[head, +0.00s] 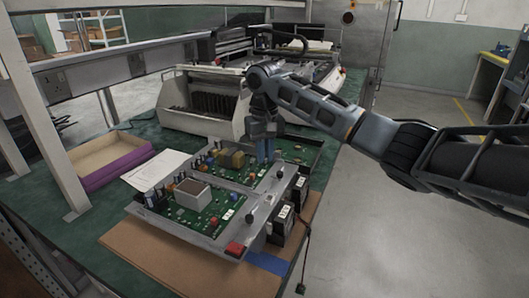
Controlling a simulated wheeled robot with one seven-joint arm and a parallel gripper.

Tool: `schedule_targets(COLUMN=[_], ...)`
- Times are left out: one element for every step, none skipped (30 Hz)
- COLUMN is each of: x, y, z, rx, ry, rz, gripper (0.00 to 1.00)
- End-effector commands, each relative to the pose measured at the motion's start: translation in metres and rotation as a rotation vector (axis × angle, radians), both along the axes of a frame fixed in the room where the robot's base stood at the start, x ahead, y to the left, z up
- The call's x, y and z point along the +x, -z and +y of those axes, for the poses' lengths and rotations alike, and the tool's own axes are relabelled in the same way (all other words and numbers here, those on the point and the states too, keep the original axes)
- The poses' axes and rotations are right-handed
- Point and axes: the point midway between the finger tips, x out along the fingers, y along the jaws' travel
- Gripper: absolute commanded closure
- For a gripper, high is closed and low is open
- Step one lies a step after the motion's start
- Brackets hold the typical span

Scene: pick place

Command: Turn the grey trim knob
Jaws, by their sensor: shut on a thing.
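My gripper (265,152) points down at the far part of an open metal chassis (180,229) with green circuit boards (225,199). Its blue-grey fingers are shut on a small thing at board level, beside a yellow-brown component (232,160). The grey trim knob cannot be made out separately; the fingers hide what is between them, which I take to be the knob. How far it is turned cannot be seen.
The chassis lies on a brown board (150,262) on a green bench. A red button (235,249) sits at its near corner. A white paper (155,170), a purple-edged tray (115,172) and a grey housing (200,122) stand nearby. Floor at right is clear.

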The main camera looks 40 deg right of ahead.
Motion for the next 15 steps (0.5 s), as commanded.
schedule_targets(x=[-0.0001,-0.0002,-0.0003,-0.0004,-0.0004,-0.0006,-0.0005,-0.0005,-0.0007,-0.0007,-0.0009,-0.001,-0.0008,-0.0009,-0.001], y=[-0.0016,-0.0019,-0.0025,-0.0031,-0.0037,-0.0043,-0.0047,-0.0053,-0.0056,-0.0058,-0.0061,-0.0059,-0.0064,-0.0059,-0.0058], z=[0.0006,0.0008,0.0009,0.0008,0.001,0.0011,0.0015,0.0018,0.0022,0.002,0.0019,0.0021,0.0021,0.0025,0.0018], rx=[0.001,0.003,0.004,0.003,0.003,0.004,0.004,0.004,0.006,0.005,0.006,0.005,0.005,0.006,0.005], ry=[-0.006,-0.012,-0.02,-0.029,-0.038,-0.054,-0.067,-0.082,-0.104,-0.122,-0.141,-0.168,-0.191,-0.214,-0.246], rz=[0.0,0.001,0.001,0.002,0.002,0.002,0.002,0.002,0.003,0.003,0.004,0.004,0.004,0.004,0.004], gripper=[1.0,1.0,1.0,1.0,1.0,1.0,1.0,1.0,1.0,1.0,1.0,1.0,1.0,1.0,1.0])
